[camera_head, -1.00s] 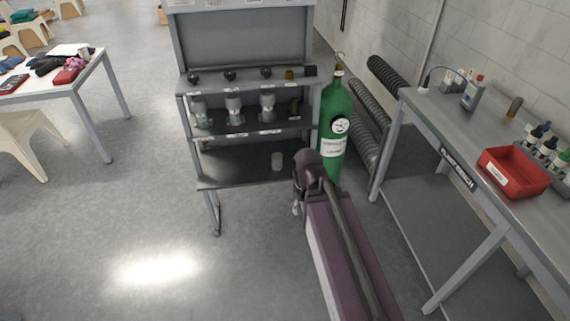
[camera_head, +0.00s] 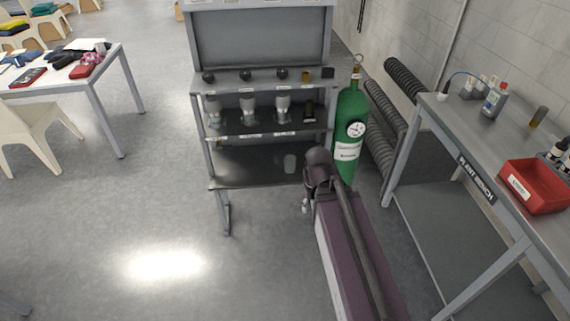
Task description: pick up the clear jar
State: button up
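A small clear jar (camera_head: 290,163) stands upright on the lowest dark shelf of the grey rack (camera_head: 270,91), near its right end. Several other jars or cups, such as a clear one with grey parts (camera_head: 248,110), stand on the middle shelf. My maroon arm reaches up from the bottom of the picture, its dark joint just right of the clear jar. A small pale part at the arm's end, seemingly my gripper (camera_head: 305,206), shows below that joint, in front of the rack and apart from the jar. Its fingers are too small to make out.
A green gas cylinder (camera_head: 347,150) with a gauge stands right of the rack, close to my arm. A grey bench (camera_head: 462,134) with a red bin (camera_head: 534,190) and bottles runs along the right. A white table (camera_head: 105,72) stands at the left. The floor between is clear.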

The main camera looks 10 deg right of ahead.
aim_at(290, 159)
jog(key=i, duration=0.9)
jog(key=z, duration=0.05)
